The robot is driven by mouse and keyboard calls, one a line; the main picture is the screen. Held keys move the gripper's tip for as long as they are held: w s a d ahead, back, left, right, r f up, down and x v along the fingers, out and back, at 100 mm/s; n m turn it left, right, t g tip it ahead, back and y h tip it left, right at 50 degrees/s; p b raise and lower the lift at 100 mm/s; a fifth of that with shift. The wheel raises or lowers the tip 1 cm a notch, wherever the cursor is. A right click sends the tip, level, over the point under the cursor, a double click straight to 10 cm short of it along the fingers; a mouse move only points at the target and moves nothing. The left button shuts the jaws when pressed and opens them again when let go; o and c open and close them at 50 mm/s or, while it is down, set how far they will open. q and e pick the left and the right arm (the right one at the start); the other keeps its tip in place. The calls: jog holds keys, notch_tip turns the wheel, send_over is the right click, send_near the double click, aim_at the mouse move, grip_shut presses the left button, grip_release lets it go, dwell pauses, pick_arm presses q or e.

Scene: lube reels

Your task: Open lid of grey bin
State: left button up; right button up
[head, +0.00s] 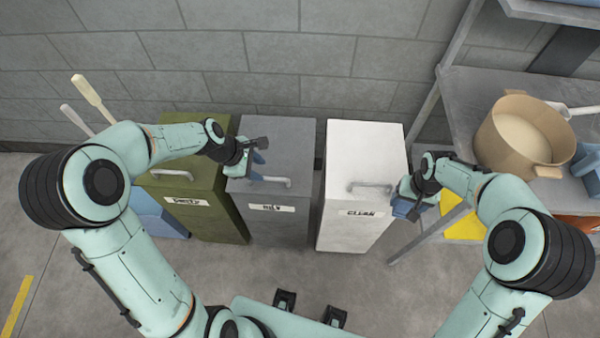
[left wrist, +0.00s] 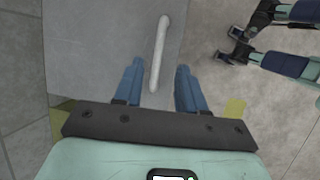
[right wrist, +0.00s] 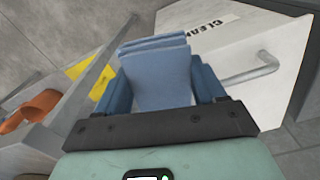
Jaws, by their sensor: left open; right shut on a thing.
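The grey bin (head: 280,135) stands in the middle of three bins, lid down, with a pale bar handle (head: 270,181) near its front edge. My left gripper (head: 257,166) is open and empty over the lid. In the left wrist view, its blue fingers (left wrist: 158,72) lie either side of the near end of the handle (left wrist: 161,45); I cannot tell the height gap. My right gripper (head: 407,207) is shut on a folded blue cloth (right wrist: 158,75), right of the white bin and well away from the grey one.
A green bin (head: 192,200) stands at the left, close to the grey one. A white bin (head: 362,145) labelled CLEAN stands at the right. A metal shelf (head: 455,85) with a tan pot (head: 495,140) is at the far right. A wall rises behind the bins.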

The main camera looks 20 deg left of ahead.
aim_at(274, 178)
pick_arm(q)
jog(key=x, duration=0.7)
jog(key=shift+w+f, duration=0.15)
jog(key=shift+f, duration=0.15)
grip_shut()
